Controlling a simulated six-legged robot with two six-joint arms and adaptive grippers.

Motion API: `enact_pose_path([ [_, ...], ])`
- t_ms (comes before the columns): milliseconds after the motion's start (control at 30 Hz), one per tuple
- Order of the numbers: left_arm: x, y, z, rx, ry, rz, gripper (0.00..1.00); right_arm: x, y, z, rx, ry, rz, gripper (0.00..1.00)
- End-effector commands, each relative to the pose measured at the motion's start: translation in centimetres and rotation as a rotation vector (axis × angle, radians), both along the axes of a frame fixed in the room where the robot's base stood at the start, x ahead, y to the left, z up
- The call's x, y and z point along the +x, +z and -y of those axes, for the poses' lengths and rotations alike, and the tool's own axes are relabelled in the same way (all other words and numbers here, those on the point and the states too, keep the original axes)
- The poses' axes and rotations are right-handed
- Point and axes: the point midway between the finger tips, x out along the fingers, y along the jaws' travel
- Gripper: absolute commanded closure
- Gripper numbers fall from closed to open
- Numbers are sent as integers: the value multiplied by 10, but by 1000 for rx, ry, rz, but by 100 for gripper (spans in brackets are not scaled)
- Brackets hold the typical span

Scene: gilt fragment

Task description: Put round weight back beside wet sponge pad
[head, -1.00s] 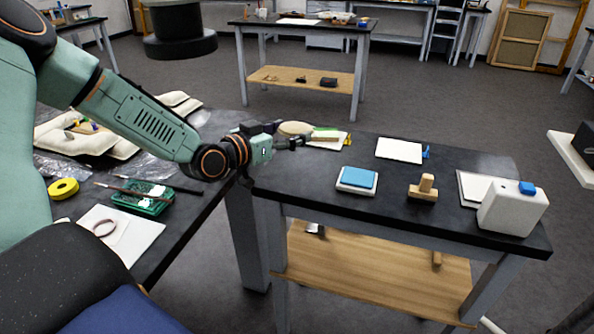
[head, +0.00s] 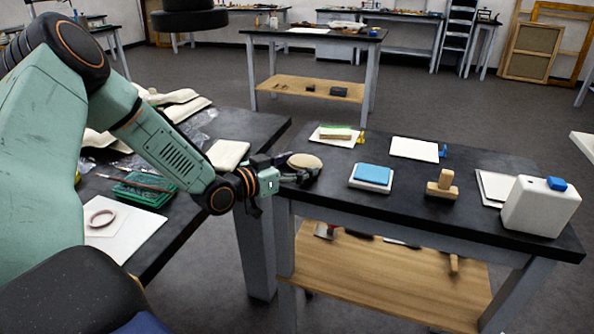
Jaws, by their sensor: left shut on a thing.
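The round weight (head: 305,161), a beige-topped disc, is at the left end of the right-hand black table. My left gripper (head: 298,174) is shut on it, with the dark fingers partly hiding its lower side. I cannot tell whether the weight touches the tabletop. The wet sponge pad (head: 373,174) is a blue block on a white tray (head: 356,184), to the right of the weight with bare tabletop between them. My right gripper is out of view.
A white card with a green-and-wood block (head: 335,133) lies behind the weight.

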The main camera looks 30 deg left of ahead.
Motion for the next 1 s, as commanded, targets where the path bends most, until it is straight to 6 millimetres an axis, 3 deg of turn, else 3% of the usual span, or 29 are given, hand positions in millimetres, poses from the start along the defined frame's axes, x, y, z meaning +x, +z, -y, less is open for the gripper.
enact_pose_path([
  [767,-2,-16,2,-4,-2,-10,81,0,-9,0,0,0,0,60],
  [800,-3,-17,2,-5,-2,-15,28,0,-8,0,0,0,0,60],
  [1000,-3,-18,2,-8,-3,-16,11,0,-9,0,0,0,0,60],
])
